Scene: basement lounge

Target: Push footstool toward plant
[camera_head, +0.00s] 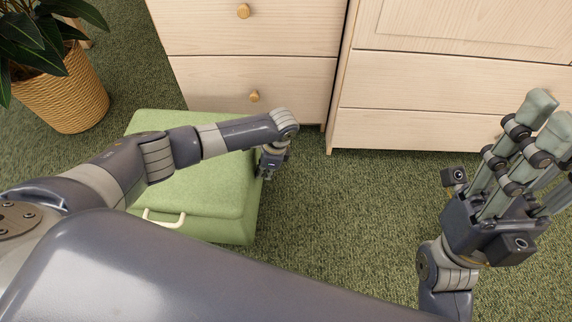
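The green footstool (215,198) stands on the carpet in the left half of the head view, with a pale handle on its near side. My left forearm lies across the view above it and hides part of its top. My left gripper (267,169) points down at the footstool's right side, very close to it; I cannot tell whether it touches. Its fingers are too small to judge. The plant (32,40) stands in a woven basket at the upper left, left of the footstool and apart from it. My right gripper (545,125) is raised at the right, open and empty.
A pale wooden drawer unit (245,85) stands just behind the footstool. A wider wooden cabinet (430,95) stands to its right. Green carpet (350,215) is clear right of the footstool, and a strip of carpet shows between footstool and basket.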

